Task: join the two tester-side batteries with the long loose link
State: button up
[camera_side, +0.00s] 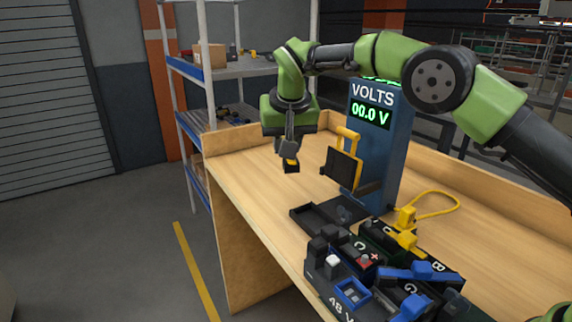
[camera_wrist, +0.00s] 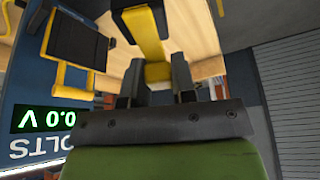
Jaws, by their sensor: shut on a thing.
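My gripper (camera_side: 290,147) is raised above the bench, left of the blue tester. It is shut on a yellow-and-black piece (camera_side: 291,164) that hangs below the fingers. In the wrist view my gripper (camera_wrist: 158,82) has the yellow part of this piece (camera_wrist: 158,71) between its fingers, with a black part beyond. I cannot tell if it is the long loose link. The batteries (camera_side: 372,240), some lettered C and B, sit in a dark case at the front right. A long blue link (camera_side: 405,274) lies across their tops. The contacts on the tester side are partly hidden.
The blue tester (camera_side: 381,150) reads 00.0 V and has a black plate with a yellow frame (camera_side: 343,166). A black tray (camera_side: 318,216) lies before it. A yellow cable (camera_side: 440,194) loops right of it. The bench's left part is clear.

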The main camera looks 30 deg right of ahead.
jog(key=s+d+m+g+h, duration=0.1)
jog(key=s+d+m, duration=0.25)
jog(key=s, duration=0.45)
jog(key=s+d+m+h, duration=0.15)
jog(key=s+d, duration=0.25)
jog(key=s, duration=0.5)
jog(key=shift+m+y, duration=0.3)
jog(key=shift+y, duration=0.15)
jog(key=shift+w+a+f, duration=0.1)
jog(key=shift+a+f, duration=0.05)
jog(key=shift+f, duration=2.35)
jog(key=shift+a+f, duration=0.1)
jog(key=shift+f, duration=2.4)
jog(key=shift+f, duration=1.1)
jog(key=o, duration=1)
jog(key=shift+r, duration=0.1)
